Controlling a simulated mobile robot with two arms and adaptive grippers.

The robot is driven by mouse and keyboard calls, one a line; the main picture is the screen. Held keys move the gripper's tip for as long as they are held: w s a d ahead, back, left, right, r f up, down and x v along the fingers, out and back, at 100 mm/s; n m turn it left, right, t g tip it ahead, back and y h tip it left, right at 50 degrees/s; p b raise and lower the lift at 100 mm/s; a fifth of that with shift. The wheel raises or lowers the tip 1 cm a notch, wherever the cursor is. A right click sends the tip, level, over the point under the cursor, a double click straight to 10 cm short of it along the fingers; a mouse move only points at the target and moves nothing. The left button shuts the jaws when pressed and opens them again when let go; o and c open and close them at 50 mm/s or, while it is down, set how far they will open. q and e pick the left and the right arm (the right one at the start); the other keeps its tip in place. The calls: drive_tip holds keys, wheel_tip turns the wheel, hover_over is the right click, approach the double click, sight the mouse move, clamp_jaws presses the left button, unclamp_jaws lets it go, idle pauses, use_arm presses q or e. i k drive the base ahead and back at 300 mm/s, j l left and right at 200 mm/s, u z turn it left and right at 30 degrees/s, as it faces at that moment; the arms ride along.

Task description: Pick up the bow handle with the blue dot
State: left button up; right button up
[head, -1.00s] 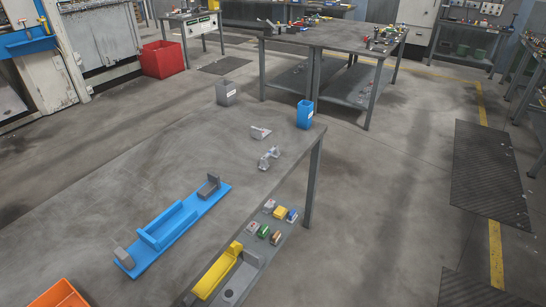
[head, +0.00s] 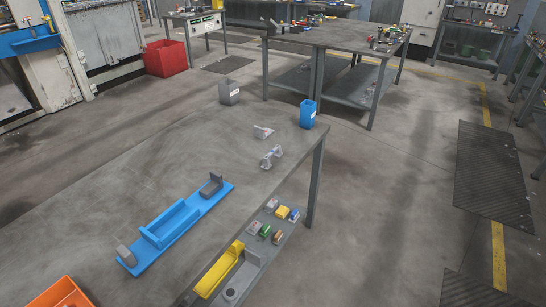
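Two small silvery metal parts lie on the near grey table. One (head: 271,157) sits close to the table's right edge and looks like a bow-shaped handle. The other part (head: 263,131) lies a little behind it and looks flatter. Both are too small to tell whether either bears a blue dot. Neither of my grippers is in view.
The near table (head: 110,190) also bears a blue fixture (head: 167,225), a grey bin (head: 229,92), a blue bin (head: 308,114) and an orange box (head: 66,292). A lower shelf holds a yellow fixture (head: 222,268) and several small coloured blocks. Floor at right is open.

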sight(276, 152)
drive_tip(key=i+l+u, duration=0.1)
drive_tip(key=u, duration=0.5)
drive_tip(key=i+l+u, duration=0.15)
drive_tip(key=l, duration=0.2)
drive_tip(key=i+l+u, duration=0.15)
drive_tip(key=l, duration=0.2)
drive_tip(key=i+l+u, duration=0.15)
drive_tip(key=l, duration=0.25)
drive_tip(key=i+l+u, duration=0.15)
drive_tip(key=l, duration=0.25)
drive_tip(key=l+u, duration=0.15)
drive_tip(key=l, duration=0.25)
